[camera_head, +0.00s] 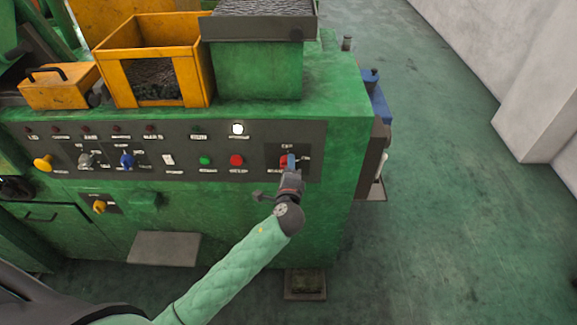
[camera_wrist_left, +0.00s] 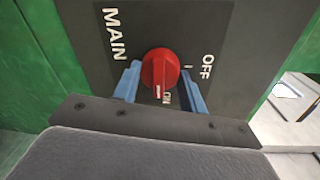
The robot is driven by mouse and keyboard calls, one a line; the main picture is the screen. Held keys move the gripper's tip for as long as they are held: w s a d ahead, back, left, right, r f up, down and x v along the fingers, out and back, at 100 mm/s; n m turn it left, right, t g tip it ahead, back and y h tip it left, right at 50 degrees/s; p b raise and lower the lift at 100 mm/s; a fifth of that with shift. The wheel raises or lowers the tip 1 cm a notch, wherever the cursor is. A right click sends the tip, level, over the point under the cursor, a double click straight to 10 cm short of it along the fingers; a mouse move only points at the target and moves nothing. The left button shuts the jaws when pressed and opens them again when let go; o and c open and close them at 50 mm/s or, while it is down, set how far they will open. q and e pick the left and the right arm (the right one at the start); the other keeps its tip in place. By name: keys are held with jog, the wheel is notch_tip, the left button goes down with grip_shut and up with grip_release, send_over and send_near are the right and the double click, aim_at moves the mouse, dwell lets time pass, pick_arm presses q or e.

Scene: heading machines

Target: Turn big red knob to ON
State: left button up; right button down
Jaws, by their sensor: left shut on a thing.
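The big red knob (camera_wrist_left: 158,66) sits on a dark plate marked MAIN and OFF in the left wrist view. It also shows as a small red spot at the right end of the panel in the head view (camera_head: 283,160). My left gripper (camera_wrist_left: 160,86) is shut on the knob, with a blue finger on each side. The knob's white mark points toward the bottom of the picture, beside a small, partly hidden label that looks like ON. The OFF label (camera_wrist_left: 207,66) is to the right. My right gripper is not in view.
The green machine (camera_head: 335,130) carries a dark panel (camera_head: 262,140) with several buttons, lamps and smaller knobs left of my gripper. Yellow bins (camera_head: 190,80) and a green container (camera_head: 258,70) stand on top. Open floor (camera_head: 440,200) lies to the right.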

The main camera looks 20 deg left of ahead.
pick_arm(q)
jog(key=shift+f, duration=0.1)
jog(key=o, duration=1)
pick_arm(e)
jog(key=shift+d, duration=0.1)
pick_arm(q)
jog(key=shift+b+v, duration=1.65)
jog(key=shift+v, duration=2.3)
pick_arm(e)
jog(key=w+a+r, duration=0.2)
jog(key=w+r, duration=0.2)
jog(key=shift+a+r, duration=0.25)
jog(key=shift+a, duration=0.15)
pick_arm(q)
jog(key=shift+d, duration=0.1)
